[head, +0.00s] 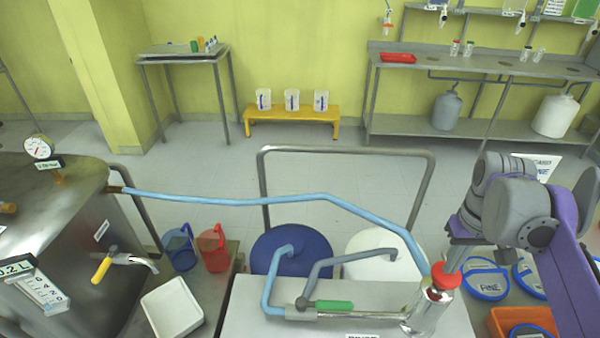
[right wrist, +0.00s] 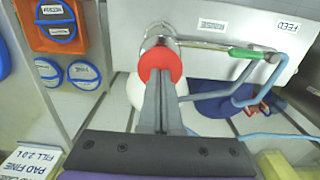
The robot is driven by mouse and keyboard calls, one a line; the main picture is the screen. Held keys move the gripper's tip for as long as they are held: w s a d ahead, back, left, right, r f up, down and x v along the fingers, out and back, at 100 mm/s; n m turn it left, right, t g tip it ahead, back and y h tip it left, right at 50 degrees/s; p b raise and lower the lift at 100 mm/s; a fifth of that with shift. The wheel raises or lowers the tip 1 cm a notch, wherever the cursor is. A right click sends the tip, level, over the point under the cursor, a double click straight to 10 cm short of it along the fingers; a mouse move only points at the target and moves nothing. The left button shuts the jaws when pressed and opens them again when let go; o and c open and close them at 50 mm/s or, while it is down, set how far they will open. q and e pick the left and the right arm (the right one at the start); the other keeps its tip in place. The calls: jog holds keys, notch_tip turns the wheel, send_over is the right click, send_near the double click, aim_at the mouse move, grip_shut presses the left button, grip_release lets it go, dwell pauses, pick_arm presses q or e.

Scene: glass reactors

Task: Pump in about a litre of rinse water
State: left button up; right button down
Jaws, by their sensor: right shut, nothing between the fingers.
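The hand pump (head: 425,312) is a metal cylinder with a red knob (head: 440,277) on top, at the front right of a pale bench. My right gripper (head: 452,268) is shut and empty, with its fingertips at the red knob. In the right wrist view the shut fingers (right wrist: 161,84) reach the knob (right wrist: 160,58); I cannot tell whether they touch it. A green-handled valve (head: 334,305) joins two inlet pipes left of the pump. A light-blue hose (head: 240,201) runs to the steel vessel (head: 75,215). My left gripper is not in view.
A blue drum (head: 290,245) and white drum (head: 385,250) stand behind the bench. Blue lidded discs (head: 484,282) and an orange bin (head: 515,320) are at right. A gauge (head: 38,147), yellow-handled tap (head: 102,270) and counter sign (head: 38,290) are at left.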

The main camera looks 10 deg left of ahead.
jog(key=shift+f, duration=0.55)
notch_tip(320, 180, up, 9)
jog(key=p, duration=0.6)
jog(key=shift+f+p, duration=0.15)
jog(key=shift+p, duration=0.25)
jog(key=shift+f, duration=0.1)
